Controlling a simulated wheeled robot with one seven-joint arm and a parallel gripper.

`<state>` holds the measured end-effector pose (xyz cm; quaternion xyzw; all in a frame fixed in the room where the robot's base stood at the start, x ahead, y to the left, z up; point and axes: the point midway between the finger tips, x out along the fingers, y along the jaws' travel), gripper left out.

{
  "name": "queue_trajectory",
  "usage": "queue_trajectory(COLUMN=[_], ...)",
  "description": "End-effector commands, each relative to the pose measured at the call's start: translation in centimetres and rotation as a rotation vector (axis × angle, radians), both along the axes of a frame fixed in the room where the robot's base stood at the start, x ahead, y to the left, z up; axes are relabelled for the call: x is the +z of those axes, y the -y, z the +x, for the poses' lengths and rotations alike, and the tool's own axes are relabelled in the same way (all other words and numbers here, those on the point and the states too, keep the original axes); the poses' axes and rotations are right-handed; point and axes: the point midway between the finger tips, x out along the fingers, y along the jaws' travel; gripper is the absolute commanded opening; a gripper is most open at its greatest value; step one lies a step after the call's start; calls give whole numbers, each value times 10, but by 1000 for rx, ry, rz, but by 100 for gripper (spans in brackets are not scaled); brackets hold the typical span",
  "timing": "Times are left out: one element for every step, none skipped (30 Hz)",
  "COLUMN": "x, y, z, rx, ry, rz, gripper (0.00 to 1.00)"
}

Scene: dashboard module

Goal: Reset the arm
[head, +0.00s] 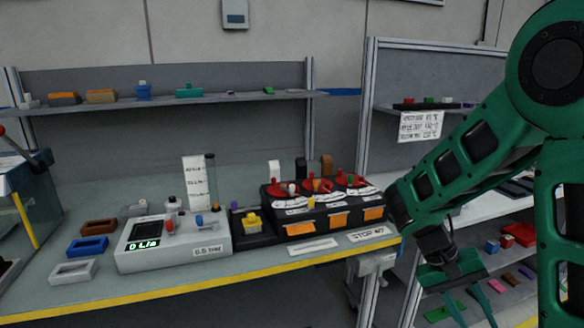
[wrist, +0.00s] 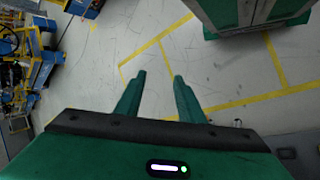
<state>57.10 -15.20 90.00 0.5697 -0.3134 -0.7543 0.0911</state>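My green arm comes in from the right side of the head view, bent with its wrist low at the right. My gripper (head: 478,312) hangs pointing down in front of the right-hand shelves, past the right end of the bench. In the wrist view my gripper (wrist: 157,76) shows two green fingers spread apart with only floor visible between and beyond them. It is open and empty. The fingertips in the head view run close to the bottom edge.
A bench (head: 200,282) with a yellow front edge carries a meter box (head: 190,247) and a black dashboard module (head: 325,220) with red dials. A shelf rack (head: 497,205) with small parts stands behind my gripper. The wrist view shows open floor with yellow lines (wrist: 160,42).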

Motion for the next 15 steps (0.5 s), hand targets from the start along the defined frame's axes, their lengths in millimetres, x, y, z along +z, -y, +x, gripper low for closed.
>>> queue_trajectory(x=[7, 11, 15, 18, 21, 25, 28, 31, 35, 38, 41, 44, 47, 50, 53], y=[8, 11, 15, 18, 20, 24, 25, 27, 29, 31, 32, 33, 34, 34, 35], z=[-9, -14, -22, -27, -32, -40, -45, -51, -59, -64, -70, -77, -83, -88, -96], rx=[-29, -40, -57, -68, -80, -95, -105, -115, -129, -138, -147, -157, -165, -172, -180], ry=[21, 29, 42, 53, 65, 79, 92, 106, 122, 136, 152, 170, 186, 202, 222], rz=[39, 62, 91, 113, 135, 163, 184, 203, 230, 249, 268, 293, 310, 327, 350], gripper=[35, 35, 35, 35, 35, 35, 35, 35, 35, 35, 35, 35, 35, 35, 35])
